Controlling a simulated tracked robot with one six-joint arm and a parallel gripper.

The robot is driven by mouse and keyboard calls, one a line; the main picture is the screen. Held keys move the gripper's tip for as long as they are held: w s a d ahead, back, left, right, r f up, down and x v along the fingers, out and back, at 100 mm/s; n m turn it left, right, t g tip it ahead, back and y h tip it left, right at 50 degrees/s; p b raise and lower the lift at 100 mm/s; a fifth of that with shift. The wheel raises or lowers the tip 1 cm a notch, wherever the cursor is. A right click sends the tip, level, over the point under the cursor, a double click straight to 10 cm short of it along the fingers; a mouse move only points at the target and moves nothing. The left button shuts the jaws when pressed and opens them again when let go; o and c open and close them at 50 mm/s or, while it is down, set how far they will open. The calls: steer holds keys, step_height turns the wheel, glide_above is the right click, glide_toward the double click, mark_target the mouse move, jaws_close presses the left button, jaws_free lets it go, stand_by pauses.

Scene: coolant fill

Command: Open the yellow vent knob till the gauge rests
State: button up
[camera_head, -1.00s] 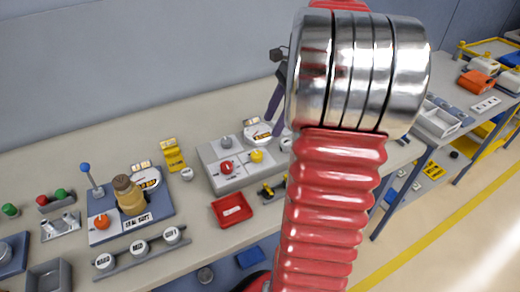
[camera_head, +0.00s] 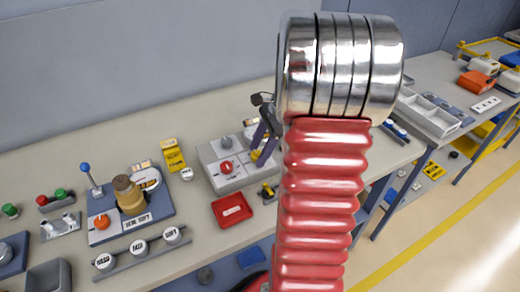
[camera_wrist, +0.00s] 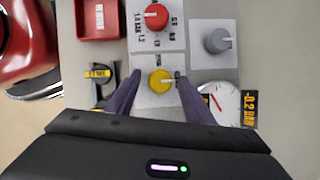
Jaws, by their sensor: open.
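The yellow vent knob (camera_wrist: 160,81) sits on a light grey panel and lies between the two fingers of my gripper (camera_wrist: 157,77) in the wrist view. My gripper is open, with a finger on each side of the knob; I cannot tell whether either touches it. In the head view the yellow knob (camera_head: 255,155) is partly covered by my gripper (camera_head: 262,150). The round white gauge (camera_wrist: 218,103) is beside the right finger, partly hidden, with a red needle and a label reading about -0.2 bar.
A red knob (camera_wrist: 156,17) and a grey knob (camera_wrist: 217,41) are on the same panel. A red tray (camera_head: 231,209) lies in front of it. A small black and yellow part (camera_wrist: 99,73) is left of the fingers. Another panel with an orange knob (camera_head: 102,222) stands to the left.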

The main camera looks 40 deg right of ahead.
steer(key=c, duration=1)
steer(key=shift+d, duration=0.2)
steer(key=shift+c, duration=0.2)
steer(key=shift+a, duration=0.15)
